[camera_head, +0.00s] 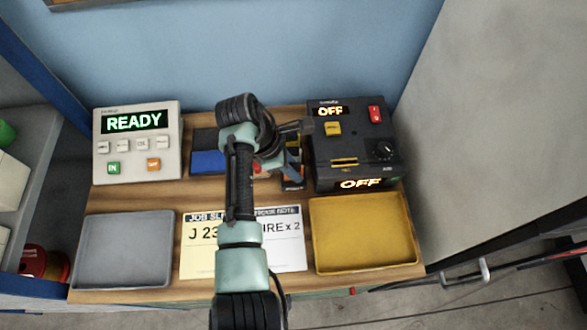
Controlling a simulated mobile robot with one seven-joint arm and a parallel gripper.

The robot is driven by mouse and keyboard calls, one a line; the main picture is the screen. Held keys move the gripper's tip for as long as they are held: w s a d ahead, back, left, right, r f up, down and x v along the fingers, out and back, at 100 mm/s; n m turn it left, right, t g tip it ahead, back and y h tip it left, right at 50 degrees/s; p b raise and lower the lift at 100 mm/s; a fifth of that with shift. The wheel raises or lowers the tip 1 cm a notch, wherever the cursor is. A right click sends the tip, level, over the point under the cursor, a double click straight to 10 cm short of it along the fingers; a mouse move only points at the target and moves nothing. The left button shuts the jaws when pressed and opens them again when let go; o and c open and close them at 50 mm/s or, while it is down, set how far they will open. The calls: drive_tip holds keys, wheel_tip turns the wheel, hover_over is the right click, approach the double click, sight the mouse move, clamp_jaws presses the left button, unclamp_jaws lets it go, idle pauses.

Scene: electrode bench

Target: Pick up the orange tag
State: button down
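I cannot clearly make out the orange tag. A small orange patch (291,184) shows just right of my arm, beside a dark and blue item, and I cannot tell whether it is the tag. My arm reaches up over the middle of the bench and hides part of this area. My gripper (294,150) seems to be at the arm's far end, left of the black device; its fingers are too small and covered to read.
A wooden bench (190,286) holds a white READY device (127,181), a black device marked OFF (325,160), a blue-and-black item (208,162), a grey tray (120,250), a yellow tray (362,232) and paper slips (198,262). Both trays look empty. A blue wall stands behind.

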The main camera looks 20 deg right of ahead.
drive_tip(key=shift+r, duration=0.1)
wheel_tip(320, 180, up, 10)
drive_tip(key=shift+f+b, duration=0.1)
drive_tip(key=shift+b, duration=0.25)
idle(0.3)
drive_tip(key=c, duration=1.5)
unclamp_jaws()
clamp_jaws()
